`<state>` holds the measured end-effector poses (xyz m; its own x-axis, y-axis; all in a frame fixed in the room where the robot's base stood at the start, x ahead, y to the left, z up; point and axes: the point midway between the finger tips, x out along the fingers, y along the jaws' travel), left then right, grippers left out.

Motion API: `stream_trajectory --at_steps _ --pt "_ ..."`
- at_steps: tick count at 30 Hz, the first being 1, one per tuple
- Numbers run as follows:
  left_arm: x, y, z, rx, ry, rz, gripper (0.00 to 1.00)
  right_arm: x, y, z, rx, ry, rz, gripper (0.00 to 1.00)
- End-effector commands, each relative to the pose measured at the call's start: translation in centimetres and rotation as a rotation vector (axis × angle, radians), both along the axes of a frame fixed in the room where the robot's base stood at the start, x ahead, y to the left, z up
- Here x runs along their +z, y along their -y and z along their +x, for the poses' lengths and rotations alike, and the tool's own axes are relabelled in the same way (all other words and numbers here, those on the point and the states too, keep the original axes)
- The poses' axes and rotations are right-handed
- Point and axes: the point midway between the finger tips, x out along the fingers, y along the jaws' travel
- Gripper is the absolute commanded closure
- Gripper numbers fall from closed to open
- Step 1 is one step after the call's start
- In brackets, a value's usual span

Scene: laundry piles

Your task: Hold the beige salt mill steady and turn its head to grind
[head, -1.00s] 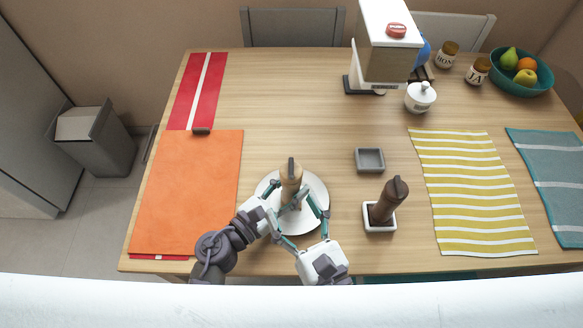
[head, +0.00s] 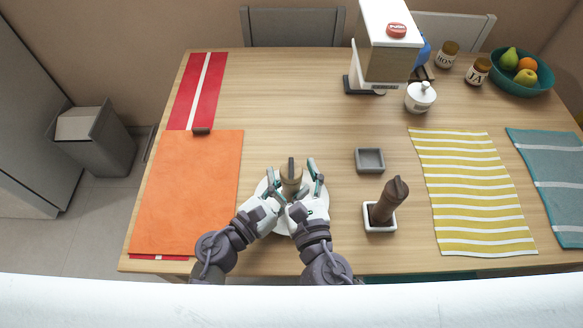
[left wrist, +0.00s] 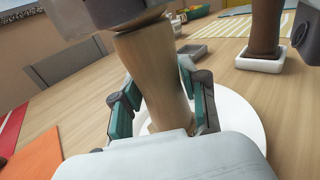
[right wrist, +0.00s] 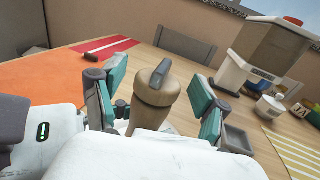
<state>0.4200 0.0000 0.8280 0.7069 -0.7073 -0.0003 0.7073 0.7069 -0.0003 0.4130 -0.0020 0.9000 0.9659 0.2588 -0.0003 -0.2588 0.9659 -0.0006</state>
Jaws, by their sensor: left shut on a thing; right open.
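The beige salt mill (head: 291,178) stands upright on a white plate (head: 262,226) near the table's front edge. My left gripper (left wrist: 165,115) is shut on the mill's body, low down, as the left wrist view shows. My right gripper (right wrist: 157,92) is open, with one finger on either side of the mill's head (right wrist: 158,88); gaps show between the fingers and the head. The head has a dark grey bar on top. In the head view my right gripper (head: 297,176) partly covers the mill, and its lower body is hidden there.
A dark brown mill (head: 386,202) stands in a white square dish (head: 379,229) to the right, with a grey square dish (head: 370,160) behind it. An orange cloth (head: 188,190) lies left, a yellow striped cloth (head: 470,190) right. The table's middle is clear.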

Motion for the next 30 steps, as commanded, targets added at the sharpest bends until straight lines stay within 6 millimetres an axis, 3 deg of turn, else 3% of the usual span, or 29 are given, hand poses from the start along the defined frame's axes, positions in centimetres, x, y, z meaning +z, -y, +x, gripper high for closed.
stream_trajectory --at_steps 11,22,30 --pt "0.02 -0.01 0.02 0.001 0.0 0.0 1.0 0.0 -0.17 0.6 0.0 0.0 0.0 0.27" --pt "0.02 -0.01 0.01 0.001 0.0 0.0 1.0 0.01 -0.16 0.58 0.0 0.0 0.0 0.88" --pt "0.01 -0.01 0.01 0.001 0.0 0.0 1.0 -0.07 -0.33 0.57 -0.135 -0.005 0.005 0.88"
